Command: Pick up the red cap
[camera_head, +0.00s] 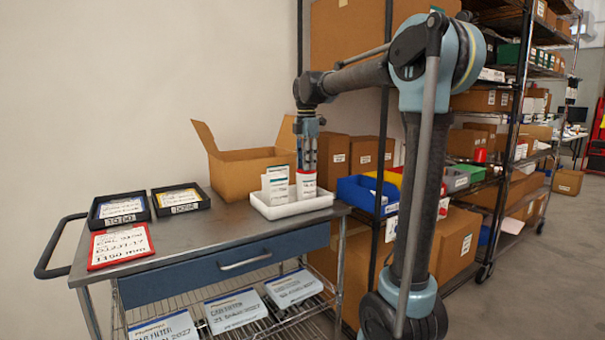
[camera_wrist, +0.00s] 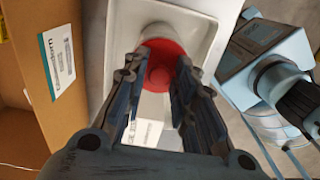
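The red cap (camera_wrist: 165,64) shows in the wrist view between the tips of my gripper (camera_wrist: 161,68). My gripper points down with its two dark fingers apart, one on each side of the cap; contact cannot be told. In the head view my gripper (camera_head: 307,168) is directly above a white labelled item with a red top (camera_head: 306,184), which stands in the white tray (camera_head: 291,211). The fingers partly hide the cap's edges.
A white item with a green-edged label (camera_head: 275,185) stands close to the left in the tray. An open cardboard box (camera_head: 238,172) stands behind. Two black trays (camera_head: 118,209) and a red-framed sign (camera_head: 121,246) lie left on the cart. Blue bins (camera_head: 364,194) stand right.

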